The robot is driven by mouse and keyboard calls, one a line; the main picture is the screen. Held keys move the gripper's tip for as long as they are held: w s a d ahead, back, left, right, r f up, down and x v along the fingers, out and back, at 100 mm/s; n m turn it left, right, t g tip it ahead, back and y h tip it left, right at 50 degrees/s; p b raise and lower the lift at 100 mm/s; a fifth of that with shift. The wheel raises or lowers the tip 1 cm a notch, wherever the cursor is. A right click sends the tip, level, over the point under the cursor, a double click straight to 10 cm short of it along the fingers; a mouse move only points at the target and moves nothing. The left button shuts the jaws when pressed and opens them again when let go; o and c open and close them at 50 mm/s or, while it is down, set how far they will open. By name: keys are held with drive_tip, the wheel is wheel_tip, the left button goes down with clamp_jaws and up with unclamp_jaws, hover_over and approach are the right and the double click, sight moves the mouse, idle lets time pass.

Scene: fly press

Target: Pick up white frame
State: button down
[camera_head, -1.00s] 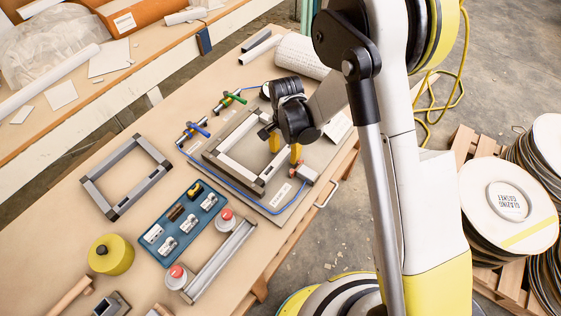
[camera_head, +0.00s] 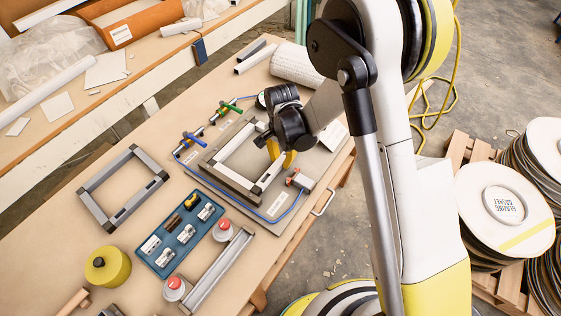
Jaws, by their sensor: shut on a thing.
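The white frame (camera_head: 268,177) is a rectangle of pale bars with dark corner pieces. It lies over the grey press base (camera_head: 226,181) in the middle of the bench. My gripper (camera_head: 281,157), with yellow fingers, comes down at the frame's right side and is shut on it. The fingers and wrist hide that side of the frame and the exact contact. I see no clear gap between the frame and the base.
Clamps with blue (camera_head: 191,138) and green handles stand behind the base, and a red-tipped clamp (camera_head: 299,180) at its right. A grey frame (camera_head: 138,202), a blue parts tray (camera_head: 163,262) and a yellow roll (camera_head: 108,266) lie leftward. Bare bench separates them.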

sight(281, 159)
wheel_tip(281, 159, up, 3)
drive_tip(key=shift+r+p, duration=0.2)
drive_tip(key=shift+p, duration=0.45)
drive_tip(key=s+d+r+p, duration=0.3)
drive_tip(key=d+r, duration=0.3)
drive_tip(key=d, duration=0.4)
drive_tip(key=shift+s+d+r, duration=0.25)
drive_tip(key=shift+s+d, duration=0.05)
drive_tip(key=shift+s, duration=0.25)
